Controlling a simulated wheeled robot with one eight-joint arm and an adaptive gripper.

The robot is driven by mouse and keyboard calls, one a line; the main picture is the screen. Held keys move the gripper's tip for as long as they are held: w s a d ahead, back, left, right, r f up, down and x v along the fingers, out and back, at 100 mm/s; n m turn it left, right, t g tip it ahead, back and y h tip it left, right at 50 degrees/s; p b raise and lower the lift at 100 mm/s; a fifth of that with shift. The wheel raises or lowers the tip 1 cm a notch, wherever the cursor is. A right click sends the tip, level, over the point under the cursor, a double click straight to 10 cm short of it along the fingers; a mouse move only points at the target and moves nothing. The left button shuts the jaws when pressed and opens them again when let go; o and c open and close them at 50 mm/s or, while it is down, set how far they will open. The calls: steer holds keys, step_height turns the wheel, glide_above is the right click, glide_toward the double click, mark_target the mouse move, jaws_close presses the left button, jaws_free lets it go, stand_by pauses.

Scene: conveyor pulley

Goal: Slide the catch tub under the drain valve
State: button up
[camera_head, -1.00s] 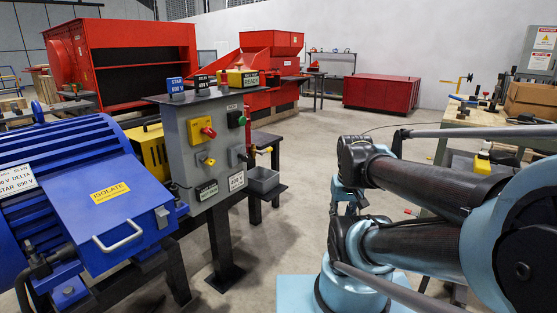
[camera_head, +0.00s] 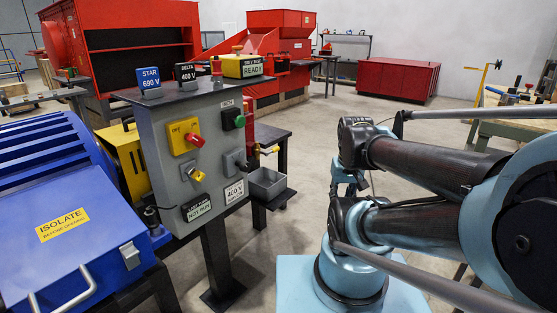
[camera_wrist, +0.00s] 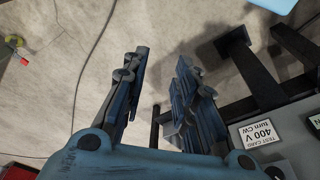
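A grey open-topped tub (camera_head: 267,184) sits on a dark low shelf behind the grey control panel, in the middle of the head view. A small yellow valve-like fitting (camera_head: 268,150) with a red part shows just above it; I take these as the catch tub and drain valve. My gripper (camera_wrist: 152,95) shows in the wrist view with its two fingers apart and nothing between them, over bare floor. In the head view my arm fills the right side and the fingers cannot be made out. The tub is not clearly visible in the wrist view.
The grey control panel (camera_head: 200,150) on a post stands left of the tub, with knobs and signs. A blue motor housing (camera_head: 75,225) fills the left. A red cabinet (camera_head: 397,80) is at the back. The floor between is open. A thin cable (camera_wrist: 60,153) lies on the floor.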

steer(key=shift+w+a, duration=0.1)
steer(key=shift+w, duration=0.05)
steer(key=w+a+r+m, duration=0.25)
steer(key=w+r, duration=0.55)
steer(key=w, duration=0.5)
steer(key=m+g, duration=0.2)
steer(key=m, duration=0.3)
glide_above(278, 195)
step_height(278, 195, down, 22)
steer(key=shift+a, duration=0.15)
step_height(278, 195, down, 17)
steer(key=shift+s+f, duration=0.1)
steer(key=shift+f, duration=0.1)
